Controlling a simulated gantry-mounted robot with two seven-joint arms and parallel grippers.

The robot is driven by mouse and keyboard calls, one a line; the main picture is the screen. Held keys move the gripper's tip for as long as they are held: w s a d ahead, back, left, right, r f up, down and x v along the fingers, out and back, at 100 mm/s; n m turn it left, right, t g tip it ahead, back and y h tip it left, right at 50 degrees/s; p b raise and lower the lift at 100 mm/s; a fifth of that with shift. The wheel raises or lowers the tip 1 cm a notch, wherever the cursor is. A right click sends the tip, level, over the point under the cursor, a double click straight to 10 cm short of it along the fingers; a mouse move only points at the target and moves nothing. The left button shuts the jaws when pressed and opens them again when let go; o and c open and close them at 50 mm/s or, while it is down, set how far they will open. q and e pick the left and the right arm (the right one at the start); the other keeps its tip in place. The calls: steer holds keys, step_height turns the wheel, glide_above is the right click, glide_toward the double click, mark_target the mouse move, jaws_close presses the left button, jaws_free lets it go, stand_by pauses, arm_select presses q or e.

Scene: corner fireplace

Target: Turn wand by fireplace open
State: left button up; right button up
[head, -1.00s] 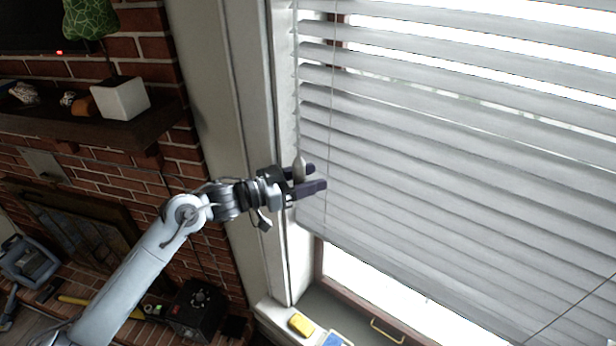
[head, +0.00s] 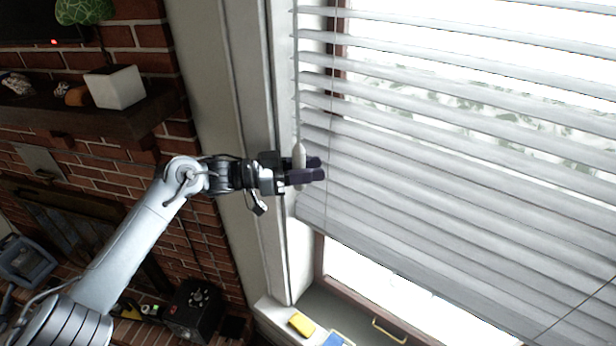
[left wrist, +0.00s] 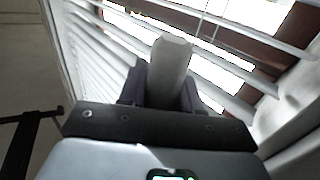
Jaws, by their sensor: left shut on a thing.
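The wand (head: 299,154) hangs at the left edge of the white window blind (head: 440,150). Its pale, thick end stands between the dark fingers of my left gripper (head: 306,171), which is shut on it. In the left wrist view the wand (left wrist: 168,72) rises as a light grey faceted rod between the fingers, with the blind's slats behind it. The upper slats are tilted open with bright gaps and some foliage showing. The lower slats lie closer together. My right gripper is not in view.
A brick fireplace wall with a wooden mantel (head: 85,115) is on the left, holding a white planter (head: 115,88). A yellow sponge (head: 301,324) lies on the window sill. The window frame stands close beside my left gripper.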

arm_select(q)
steer(key=g, duration=0.1)
steer(key=m+g+b, duration=0.1)
steer(key=shift+s+f+m+g, duration=0.1)
steer(key=shift+f+m+g, duration=0.1)
steer(key=shift+m+g, duration=0.1)
steer(key=shift+r, duration=0.1)
steer(key=o, duration=1)
steer(key=shift+c, duration=0.2)
